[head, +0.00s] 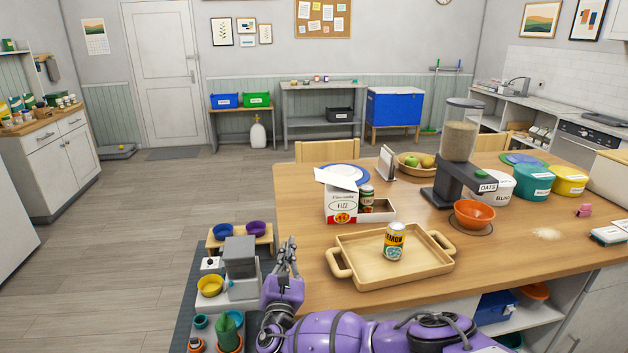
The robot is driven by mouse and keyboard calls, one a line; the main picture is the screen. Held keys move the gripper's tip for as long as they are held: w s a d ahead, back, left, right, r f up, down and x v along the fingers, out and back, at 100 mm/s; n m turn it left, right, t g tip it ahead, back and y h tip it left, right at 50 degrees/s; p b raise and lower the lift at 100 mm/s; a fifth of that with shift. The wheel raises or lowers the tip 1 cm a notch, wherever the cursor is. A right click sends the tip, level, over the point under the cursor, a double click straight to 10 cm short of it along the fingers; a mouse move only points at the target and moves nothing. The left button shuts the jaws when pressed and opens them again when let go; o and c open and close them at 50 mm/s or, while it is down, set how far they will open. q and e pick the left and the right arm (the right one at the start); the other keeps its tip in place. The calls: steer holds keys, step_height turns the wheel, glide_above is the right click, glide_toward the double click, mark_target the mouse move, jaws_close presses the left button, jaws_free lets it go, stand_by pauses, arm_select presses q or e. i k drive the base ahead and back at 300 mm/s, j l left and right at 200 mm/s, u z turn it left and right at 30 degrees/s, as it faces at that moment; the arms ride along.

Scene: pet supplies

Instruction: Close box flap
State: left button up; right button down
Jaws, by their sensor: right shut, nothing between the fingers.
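A white and red carton marked FIZZ (341,205) stands on the wooden table, left of its middle. Its white top flap (338,178) is raised and tilted, not flat on the carton. A can (366,196) stands just right of the carton, by a low open white part (384,212); whether that part joins the carton I cannot tell. My right gripper (290,246) is shut and empty, fingers pointing up, at the table's left edge, in front of and to the left of the carton. My left gripper is not in view.
A wooden tray (345,268) with a yellow lemon can (395,242) stands in front of the carton. An orange bowl (475,214) and a grain dispenser (458,140) stand to the right. A low shelf with bowls (210,285) is left of the gripper.

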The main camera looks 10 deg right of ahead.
mark_target(327, 178)
steer(key=i+l, duration=0.25)
steer(key=i, duration=0.15)
steer(key=i+l, duration=0.25)
steer(key=i, duration=0.1)
